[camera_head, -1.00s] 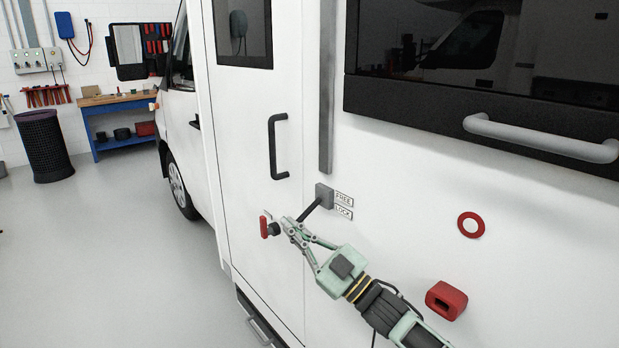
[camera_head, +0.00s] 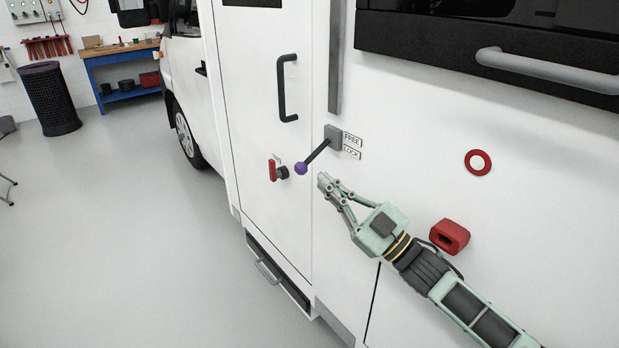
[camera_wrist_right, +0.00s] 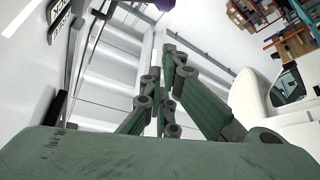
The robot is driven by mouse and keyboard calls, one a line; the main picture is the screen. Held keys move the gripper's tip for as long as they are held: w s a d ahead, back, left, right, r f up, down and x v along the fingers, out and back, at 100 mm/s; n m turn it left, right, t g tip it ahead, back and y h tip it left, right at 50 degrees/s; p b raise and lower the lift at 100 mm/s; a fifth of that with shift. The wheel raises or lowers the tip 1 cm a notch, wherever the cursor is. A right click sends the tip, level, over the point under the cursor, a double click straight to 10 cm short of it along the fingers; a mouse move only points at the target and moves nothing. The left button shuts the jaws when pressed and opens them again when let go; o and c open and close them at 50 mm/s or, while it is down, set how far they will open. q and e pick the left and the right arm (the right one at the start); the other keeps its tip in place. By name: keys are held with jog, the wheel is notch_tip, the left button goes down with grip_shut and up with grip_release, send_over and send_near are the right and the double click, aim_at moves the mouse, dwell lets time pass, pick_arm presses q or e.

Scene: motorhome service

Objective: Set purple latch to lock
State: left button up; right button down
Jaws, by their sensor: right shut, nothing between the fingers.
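The purple latch has a grey mount (camera_head: 333,138) on the white motorhome wall and a dark lever slanting down-left to a purple knob (camera_head: 301,168). The labels FREE (camera_head: 353,138) and LOCK (camera_head: 351,153) sit right of the mount, FREE above LOCK. The lever points away from both labels. My right gripper (camera_head: 323,181) is shut and empty, a little below and right of the knob, apart from it in the picture. In the right wrist view a purple part (camera_wrist_right: 168,3) shows at the top edge, mostly cut off. My left gripper is out of view.
A red handle (camera_head: 272,170) on a dark stub is left of the knob. A black door handle (camera_head: 288,88) is above. A red ring (camera_head: 478,162), a red block (camera_head: 450,236) and a grey rail (camera_head: 545,70) are on the right. Floor at left is mostly clear.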

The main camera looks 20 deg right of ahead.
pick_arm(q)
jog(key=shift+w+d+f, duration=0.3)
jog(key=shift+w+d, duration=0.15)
pick_arm(e)
jog(key=shift+s+d+f, duration=0.1)
jog(key=shift+s+d, duration=0.05)
jog(key=shift+s, duration=0.3)
jog(key=shift+s+d+f, duration=0.1)
jog(key=shift+s+d, duration=0.05)
jog(key=shift+s, duration=0.25)
